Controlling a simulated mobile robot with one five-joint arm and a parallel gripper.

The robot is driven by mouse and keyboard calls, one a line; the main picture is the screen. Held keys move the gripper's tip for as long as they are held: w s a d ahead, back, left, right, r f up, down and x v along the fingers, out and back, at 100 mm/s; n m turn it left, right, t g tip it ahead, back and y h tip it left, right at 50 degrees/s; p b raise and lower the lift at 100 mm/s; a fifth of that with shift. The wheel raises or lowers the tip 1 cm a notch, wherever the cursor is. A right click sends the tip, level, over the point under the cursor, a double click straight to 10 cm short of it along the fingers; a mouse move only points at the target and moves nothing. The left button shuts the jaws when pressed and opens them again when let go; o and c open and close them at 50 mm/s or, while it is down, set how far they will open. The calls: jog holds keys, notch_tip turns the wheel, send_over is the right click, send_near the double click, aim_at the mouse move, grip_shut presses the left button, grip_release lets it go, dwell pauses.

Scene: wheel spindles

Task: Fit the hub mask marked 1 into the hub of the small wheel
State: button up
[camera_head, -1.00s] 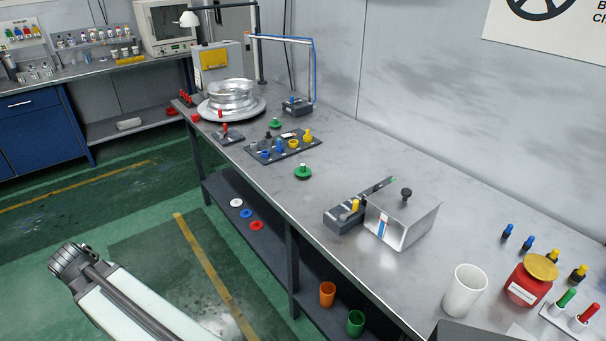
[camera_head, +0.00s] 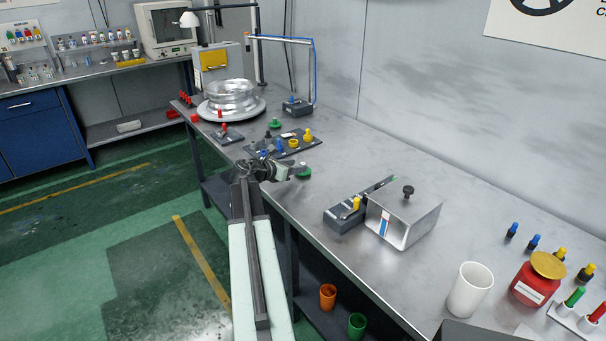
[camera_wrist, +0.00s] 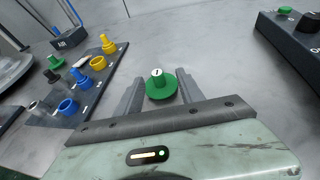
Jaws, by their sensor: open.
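A green hub mask (camera_head: 304,173) with a raised knob lies on the bench. In the wrist view, this mask (camera_wrist: 160,92) shows a white knob top marked 1. My gripper (camera_wrist: 159,77) is open, with one finger on either side of the mask in that view; I cannot tell whether they touch it. In the head view, my gripper (camera_head: 292,170) is at the bench's front edge, just left of the mask. A silver wheel (camera_head: 230,92) lies on a round base at the far end. Its hub is not clear, and I cannot tell whether it is the small wheel.
A dark tray (camera_head: 318,146) with blue and yellow parts lies behind my gripper. Another green mask (camera_head: 274,123) is beyond it. A grey metal box (camera_head: 405,215) with a black knob stands to the right.

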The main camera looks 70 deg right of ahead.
aim_at(302, 163)
jog(key=x, duration=0.1)
jog(key=b+x, duration=0.1)
jog(key=x, duration=0.1)
jog(key=b+x, duration=0.1)
jog(key=x, duration=0.1)
jog(key=shift+w+f, duration=0.25)
jog(key=shift+w, duration=0.15)
jog(key=shift+s+d, duration=0.15)
jog(key=shift+d, duration=0.15)
jog(key=shift+a, duration=0.1)
grip_shut()
